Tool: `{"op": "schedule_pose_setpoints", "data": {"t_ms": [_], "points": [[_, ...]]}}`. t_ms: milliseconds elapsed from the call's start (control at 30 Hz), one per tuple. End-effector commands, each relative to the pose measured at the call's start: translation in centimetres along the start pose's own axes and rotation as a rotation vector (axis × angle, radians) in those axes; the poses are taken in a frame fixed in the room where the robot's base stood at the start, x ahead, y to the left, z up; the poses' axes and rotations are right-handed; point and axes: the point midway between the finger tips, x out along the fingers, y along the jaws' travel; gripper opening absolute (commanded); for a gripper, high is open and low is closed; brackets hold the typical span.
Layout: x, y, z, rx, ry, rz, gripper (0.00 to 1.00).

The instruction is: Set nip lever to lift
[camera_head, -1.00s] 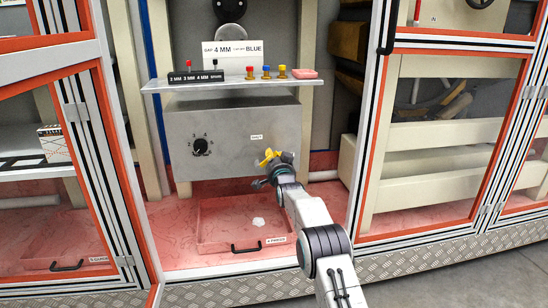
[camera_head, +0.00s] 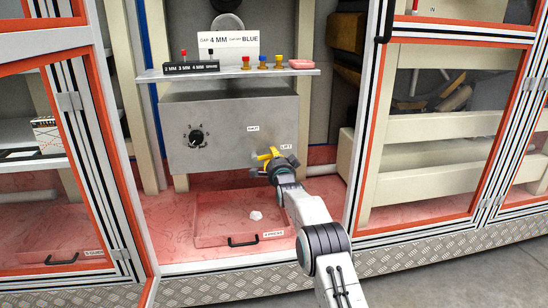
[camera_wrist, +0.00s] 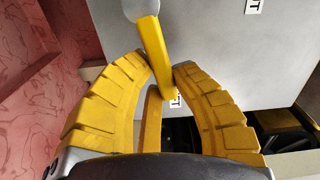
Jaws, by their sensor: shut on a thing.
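The nip lever (camera_wrist: 151,45) is a yellow bar on a round grey pivot at the top of the wrist view. Its far end lies between the two yellow, ribbed fingers of my gripper (camera_wrist: 162,72), which are shut on it. In the head view my gripper (camera_head: 270,158) is at the lower right of the grey box front (camera_head: 225,150) and hides much of the lever. The LIFT label (camera_head: 286,147) is just right of and above my gripper. The "SHUT" label (camera_head: 253,128) is higher and to the left. In the wrist view a partly hidden label (camera_wrist: 176,102) lies beside the lever's end.
A numbered black dial (camera_head: 196,138) is on the box's left. A shelf (camera_head: 230,74) above carries coloured plugs and a gap sign (camera_head: 228,45). A red tray (camera_head: 212,232) lies below. Orange-edged doors (camera_head: 105,150) flank the open bay.

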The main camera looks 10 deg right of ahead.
Motion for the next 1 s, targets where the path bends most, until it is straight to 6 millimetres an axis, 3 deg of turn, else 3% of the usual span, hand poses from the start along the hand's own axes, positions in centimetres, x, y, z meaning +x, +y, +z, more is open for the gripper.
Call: {"op": "schedule_pose_setpoints", "data": {"t_ms": [367,400,667,1000], "points": [[0.0,-0.04,-0.12,0.005,0.002,-0.001,0.0],[0.0,-0.03,-0.12,0.005,0.002,-0.001,0.27],[0.0,0.01,-0.06,0.004,0.001,0.0,0.5],[-0.07,0.01,-0.01,0.003,0.0,0.001,0.5]]}}
